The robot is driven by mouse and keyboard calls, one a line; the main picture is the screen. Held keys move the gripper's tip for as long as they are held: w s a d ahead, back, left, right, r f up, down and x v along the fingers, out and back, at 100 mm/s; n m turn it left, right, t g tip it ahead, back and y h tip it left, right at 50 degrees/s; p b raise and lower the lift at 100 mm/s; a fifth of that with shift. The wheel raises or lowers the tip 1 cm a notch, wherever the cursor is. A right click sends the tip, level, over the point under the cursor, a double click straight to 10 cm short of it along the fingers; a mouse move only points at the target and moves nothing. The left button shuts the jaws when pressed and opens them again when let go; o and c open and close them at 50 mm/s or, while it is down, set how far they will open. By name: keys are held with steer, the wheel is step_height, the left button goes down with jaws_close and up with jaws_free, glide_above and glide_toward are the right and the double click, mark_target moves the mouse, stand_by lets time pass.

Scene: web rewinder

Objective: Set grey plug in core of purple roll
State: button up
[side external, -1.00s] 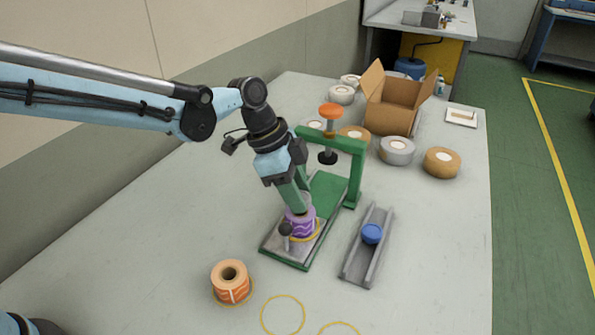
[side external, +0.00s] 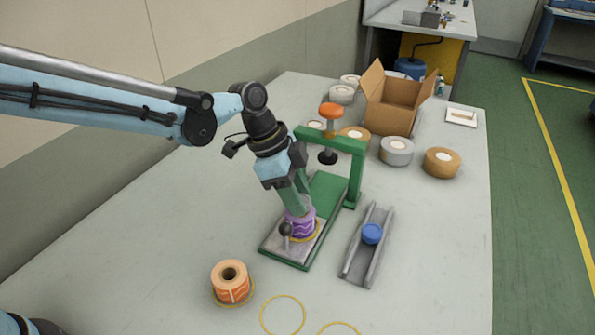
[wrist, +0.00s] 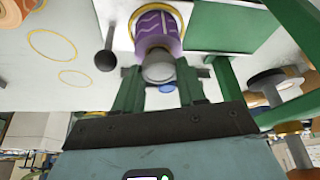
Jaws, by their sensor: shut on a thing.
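The purple roll (side external: 300,224) stands upright on the metal plate of the green fixture, inside a yellow ring. It also shows in the wrist view (wrist: 157,28), with white zigzag marks. The grey plug (wrist: 158,68) is at the roll's top end, between my fingertips. My gripper (side external: 296,205) is shut on it, directly above the roll. The plug lines up with the roll and appears to meet its top, but I cannot tell how deep it sits in the core. The core opening is hidden by plug and fingers.
The green press frame (side external: 357,165) with orange knob (side external: 331,111) stands close behind my gripper. A black ball-ended lever (side external: 286,230) is beside the roll. A grey channel (side external: 353,268) holds a blue plug (side external: 372,233). An orange roll (side external: 232,287) stands at front left.

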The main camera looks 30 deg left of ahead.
steer(key=shift+f, duration=0.15)
steer(key=o, duration=1.4)
steer(key=shift+f, duration=0.1)
steer(key=shift+r, duration=3.8)
steer(key=s+a+n+t+y, duration=0.1)
steer(key=s+a+n+t, duration=0.1)
steer(key=s+a+n, duration=0.3)
steer(key=s+a+n+t+y, duration=0.1)
steer(key=s+a+n, duration=0.4)
steer(key=a, duration=0.5)
steer(key=s+a+n+t+y, duration=0.2)
steer(key=s+a+n+t, duration=0.1)
steer(key=a, duration=0.4)
steer(key=shift+s+a+f+n, duration=0.1)
steer(key=shift+s+f+n, duration=0.1)
steer(key=shift+s+n, duration=0.35)
steer(key=shift+s+a+f+n, duration=0.15)
steer(key=shift+s+n, duration=0.2)
steer(key=shift+s, duration=0.3)
